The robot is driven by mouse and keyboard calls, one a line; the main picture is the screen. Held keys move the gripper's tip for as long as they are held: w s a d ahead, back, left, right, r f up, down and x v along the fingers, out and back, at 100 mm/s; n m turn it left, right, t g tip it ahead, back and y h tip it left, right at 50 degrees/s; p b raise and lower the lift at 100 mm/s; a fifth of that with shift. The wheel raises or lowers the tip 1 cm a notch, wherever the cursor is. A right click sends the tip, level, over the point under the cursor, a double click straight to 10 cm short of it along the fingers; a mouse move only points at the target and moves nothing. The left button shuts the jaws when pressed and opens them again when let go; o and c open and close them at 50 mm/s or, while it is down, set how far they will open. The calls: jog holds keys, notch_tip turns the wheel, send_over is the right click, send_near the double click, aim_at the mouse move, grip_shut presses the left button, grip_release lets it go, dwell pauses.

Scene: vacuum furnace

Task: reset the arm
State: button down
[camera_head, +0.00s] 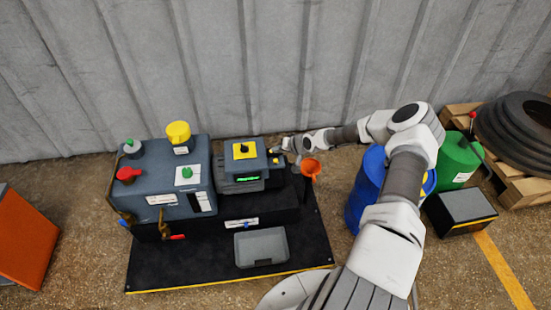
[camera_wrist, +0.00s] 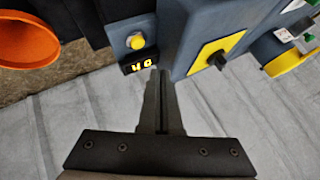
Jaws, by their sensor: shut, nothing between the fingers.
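My arm reaches from the lower right of the head view across to the furnace unit. My gripper (camera_head: 287,144) is small there, at the right side of the grey-blue box with the black knob on a yellow plate (camera_head: 244,150). In the wrist view my gripper (camera_wrist: 162,75) is shut and empty. Its fingertips are close to a small display reading 40 (camera_wrist: 137,65) and a yellow button (camera_wrist: 136,42). Whether they touch the housing I cannot tell. The black knob (camera_wrist: 218,60) is to the right of the fingers.
An orange funnel (camera_head: 311,168) stands just right of the unit, near my forearm. A blue drum (camera_head: 364,188) and a green drum (camera_head: 455,160) are further right. The corrugated wall (camera_head: 280,60) is close behind.

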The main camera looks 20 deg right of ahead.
jog(key=shift+r+p, duration=0.4)
jog(key=shift+r, duration=0.7)
